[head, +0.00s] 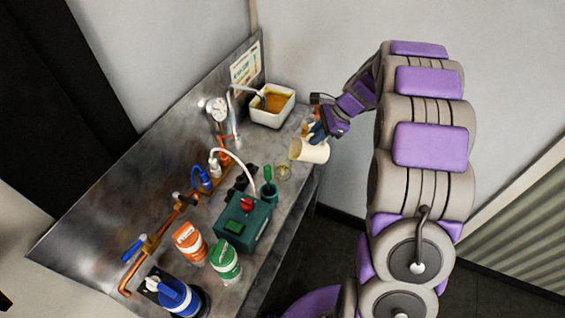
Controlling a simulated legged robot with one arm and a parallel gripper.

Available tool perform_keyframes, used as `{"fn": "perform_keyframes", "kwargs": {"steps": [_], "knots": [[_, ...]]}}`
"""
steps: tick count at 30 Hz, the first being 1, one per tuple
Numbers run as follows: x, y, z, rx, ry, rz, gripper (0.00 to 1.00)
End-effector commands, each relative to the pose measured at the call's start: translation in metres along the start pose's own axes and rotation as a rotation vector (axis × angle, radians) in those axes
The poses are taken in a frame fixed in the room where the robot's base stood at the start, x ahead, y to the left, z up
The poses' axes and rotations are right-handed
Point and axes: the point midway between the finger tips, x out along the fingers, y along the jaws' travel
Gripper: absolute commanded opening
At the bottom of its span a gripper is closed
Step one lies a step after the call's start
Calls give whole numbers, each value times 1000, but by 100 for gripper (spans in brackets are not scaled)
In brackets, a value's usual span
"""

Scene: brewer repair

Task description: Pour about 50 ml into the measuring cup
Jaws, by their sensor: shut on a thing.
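My gripper (317,131) is at the right end of the bench, shut on a cream-coloured cup (309,152). The cup is tilted, nearly on its side, with its mouth toward the left. A small clear cup (283,173), which looks like the measuring cup, stands on the bench just below and left of the cream cup's mouth. I cannot make out a stream between them, nor the liquid level or any markings. The fingertips are small and partly hidden by the cup.
A white square basin (271,107) with amber liquid stands behind. The bench's front edge (300,212) is close.

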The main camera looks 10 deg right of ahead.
Motion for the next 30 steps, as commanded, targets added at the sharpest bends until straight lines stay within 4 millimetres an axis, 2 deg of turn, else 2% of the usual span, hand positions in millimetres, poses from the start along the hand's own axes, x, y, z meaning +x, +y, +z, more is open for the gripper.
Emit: {"fn": "perform_keyframes", "kwargs": {"steps": [30], "knots": [[-2,0,6,-9,51,-1,0]]}}
